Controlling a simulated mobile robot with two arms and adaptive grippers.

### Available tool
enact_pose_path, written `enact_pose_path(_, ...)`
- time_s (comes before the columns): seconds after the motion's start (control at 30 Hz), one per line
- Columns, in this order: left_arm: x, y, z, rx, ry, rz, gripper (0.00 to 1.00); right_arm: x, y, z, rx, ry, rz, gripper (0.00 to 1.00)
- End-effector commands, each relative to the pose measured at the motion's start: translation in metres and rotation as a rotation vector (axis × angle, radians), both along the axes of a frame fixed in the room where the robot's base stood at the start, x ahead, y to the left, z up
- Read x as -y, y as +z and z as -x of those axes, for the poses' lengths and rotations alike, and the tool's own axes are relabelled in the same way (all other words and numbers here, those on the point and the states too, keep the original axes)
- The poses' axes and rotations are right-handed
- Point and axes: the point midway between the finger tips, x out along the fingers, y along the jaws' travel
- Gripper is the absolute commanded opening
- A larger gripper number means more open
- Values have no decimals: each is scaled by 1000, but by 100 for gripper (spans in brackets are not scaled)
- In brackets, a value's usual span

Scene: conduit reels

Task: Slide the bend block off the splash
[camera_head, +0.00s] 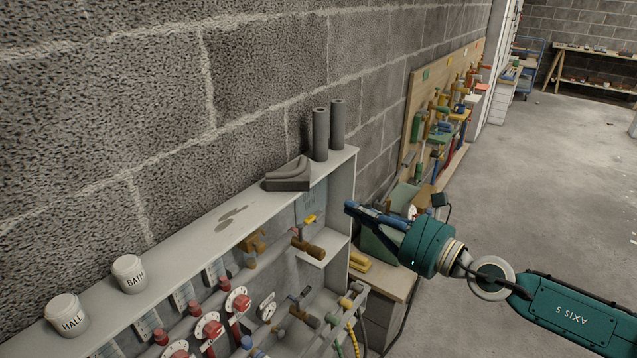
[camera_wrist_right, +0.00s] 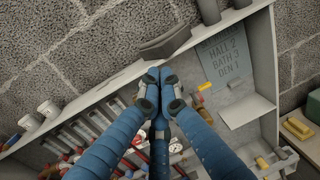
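The bend block (camera_head: 288,175), dark grey with a curved top, sits on top of the pale grey shelf unit, near its right end. It also shows in the wrist view (camera_wrist_right: 165,44). The splash (camera_head: 232,215) is a set of dark grey blotches on the same top, to the left of the block, with bare surface between them. My right gripper (camera_head: 352,208) is in front of the unit's right end, apart from the block. In the wrist view its blue fingers (camera_wrist_right: 160,82) come together at the tips with nothing seen between them. My left gripper is out of view.
White pots marked BATH (camera_head: 130,274) and HALL (camera_head: 66,315) stand at the left of the top. Valves and gauges (camera_head: 237,301) fill the unit below. A tool board (camera_head: 412,110) hangs beyond.

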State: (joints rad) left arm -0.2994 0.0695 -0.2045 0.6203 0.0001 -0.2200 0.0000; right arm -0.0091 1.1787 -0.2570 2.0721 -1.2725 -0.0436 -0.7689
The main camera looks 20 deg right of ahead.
Motion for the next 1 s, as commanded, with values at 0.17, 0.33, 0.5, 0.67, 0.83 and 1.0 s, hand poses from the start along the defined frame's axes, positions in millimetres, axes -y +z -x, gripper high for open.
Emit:
enact_pose_path(0.17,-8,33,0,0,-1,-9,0,-15,10,-25,2,0,-6,0)
enact_pose_path(0.33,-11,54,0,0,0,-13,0,-33,8,-55,2,1,-6,0)
enact_pose_path(0.5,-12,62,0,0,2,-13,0,-48,4,-79,1,3,-3,0)
enact_pose_path(0.67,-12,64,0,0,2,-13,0,-54,1,-91,-1,1,-2,0)
enact_pose_path(0.83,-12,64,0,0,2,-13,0,-57,0,-95,-2,2,0,0)
enact_pose_path(1.0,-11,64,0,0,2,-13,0,-56,0,-94,-2,2,0,0)
